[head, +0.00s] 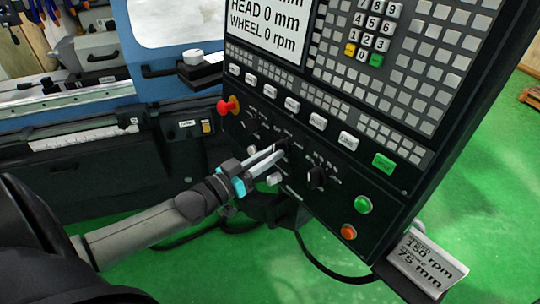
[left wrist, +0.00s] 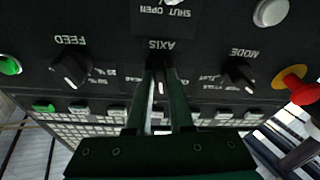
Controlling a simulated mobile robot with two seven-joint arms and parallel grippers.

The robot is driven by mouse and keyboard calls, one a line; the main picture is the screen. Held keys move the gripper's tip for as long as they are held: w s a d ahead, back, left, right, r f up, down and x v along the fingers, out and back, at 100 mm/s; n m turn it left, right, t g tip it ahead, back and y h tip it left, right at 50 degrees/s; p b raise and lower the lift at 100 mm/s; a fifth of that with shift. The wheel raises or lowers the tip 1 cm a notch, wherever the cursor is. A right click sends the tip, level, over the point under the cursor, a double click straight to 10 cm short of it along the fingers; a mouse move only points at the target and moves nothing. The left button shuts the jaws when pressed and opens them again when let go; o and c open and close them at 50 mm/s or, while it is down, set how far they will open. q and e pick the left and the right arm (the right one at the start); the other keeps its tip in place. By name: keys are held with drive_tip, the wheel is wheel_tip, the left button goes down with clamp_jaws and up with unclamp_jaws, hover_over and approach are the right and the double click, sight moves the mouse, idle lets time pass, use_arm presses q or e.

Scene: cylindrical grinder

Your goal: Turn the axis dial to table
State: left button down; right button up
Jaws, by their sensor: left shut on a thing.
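The axis dial (left wrist: 161,88) is a dark knob with a pale pointer mark below the word AXIS in the left wrist view, where the panel appears upside down. My left gripper (head: 283,148) reaches the lower part of the control panel (head: 335,145) from the left. Its two fingers are shut on the axis dial, one on each side, as the left wrist view (left wrist: 160,78) shows. In the head view the fingers mostly hide the dial. I cannot read which setting its pointer faces. My right gripper is not in view.
The feed dial (head: 317,177) and the mode dial (left wrist: 240,75) flank the axis dial closely. A red emergency stop (head: 232,104), a green button (head: 363,205) and an orange button (head: 348,231) sit on the panel.

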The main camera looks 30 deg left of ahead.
use_arm(q)
drive_tip(key=shift+m+h, duration=0.3)
drive_tip(key=shift+m, duration=0.7)
drive_tip(key=c, duration=0.8)
unclamp_jaws()
drive_tip(key=r+v, duration=0.1)
drive_tip(key=v, duration=1.4)
drive_tip(key=shift+f, duration=0.45)
drive_tip(key=shift+s+a+f, duration=0.1)
drive_tip(key=shift+a, duration=0.05)
